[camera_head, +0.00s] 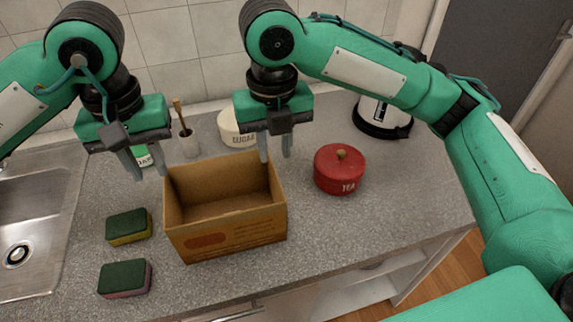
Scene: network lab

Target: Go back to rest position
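My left gripper (146,168) points down at the left, above the counter behind the sponges. Its two fingers are apart with nothing between them. My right gripper (276,155) points down at the right rear part of the cardboard box (232,236). Its fingers are also apart and hold nothing that I can see. The box stands open on the grey counter (330,225), and the part of its inside that shows looks empty.
A yellow-green sponge (129,226) and a pink-green sponge (125,279) lie left of the box. A red TEA pot (340,169) is at its right. A white canister (234,130), a brush holder (188,144) and a kettle (382,117) stand behind. A sink (30,225) is at the left.

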